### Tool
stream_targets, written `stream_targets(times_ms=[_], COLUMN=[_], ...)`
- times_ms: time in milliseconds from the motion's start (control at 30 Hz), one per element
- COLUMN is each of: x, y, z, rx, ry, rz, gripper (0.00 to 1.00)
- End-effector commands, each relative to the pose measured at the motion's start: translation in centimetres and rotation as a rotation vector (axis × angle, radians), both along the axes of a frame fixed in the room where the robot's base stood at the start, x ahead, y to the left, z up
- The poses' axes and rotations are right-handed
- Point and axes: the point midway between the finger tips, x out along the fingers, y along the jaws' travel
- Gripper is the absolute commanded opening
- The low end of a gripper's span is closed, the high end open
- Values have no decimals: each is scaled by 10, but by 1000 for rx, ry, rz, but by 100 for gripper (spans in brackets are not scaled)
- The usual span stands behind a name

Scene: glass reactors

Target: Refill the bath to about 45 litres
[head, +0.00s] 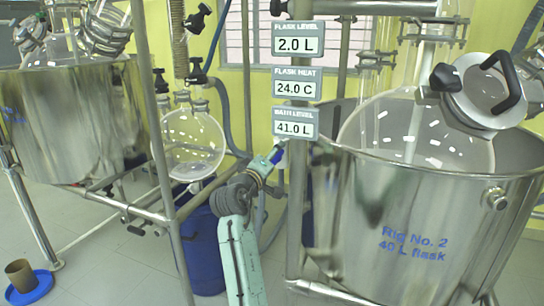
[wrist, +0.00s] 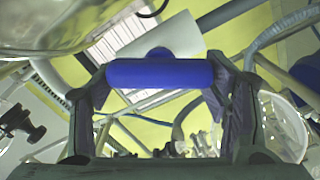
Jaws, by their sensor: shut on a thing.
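The bath is the steel tub (head: 345,215) marked "Rig No. 2, 40 L flask", at the right of the head view. A glass flask (head: 415,135) sits inside it. The bath level display (head: 295,124) reads 41.0 L. My gripper (head: 268,164) is beside the tub's left side, below that display. It is shut on a blue handle (head: 277,155). In the wrist view the blue handle (wrist: 160,73) lies across between the two fingers, with a pale cylindrical body (wrist: 165,38) behind it. The water surface is not clear to me.
Displays above read flask level 2.0 L (head: 298,38) and flask heat 24.0 C (head: 297,84). A steel post (head: 297,200) stands close to my arm. Another steel tub (head: 70,120), a round glass flask (head: 188,142) and a blue drum (head: 203,245) are at left.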

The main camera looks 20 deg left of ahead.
Motion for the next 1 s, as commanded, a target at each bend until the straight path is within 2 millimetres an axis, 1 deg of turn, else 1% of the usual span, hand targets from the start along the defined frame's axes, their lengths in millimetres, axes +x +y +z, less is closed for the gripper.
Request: stream_targets(times_ms=[433,467,767,1000], x=[0,0,0,0], y=[1,1,0,0], z=[0,0,0,0], rx=[-9,-9,-8,-8], ry=[-1,-1,0,0], rz=[2,2,1,1], gripper=[42,71,90,90])
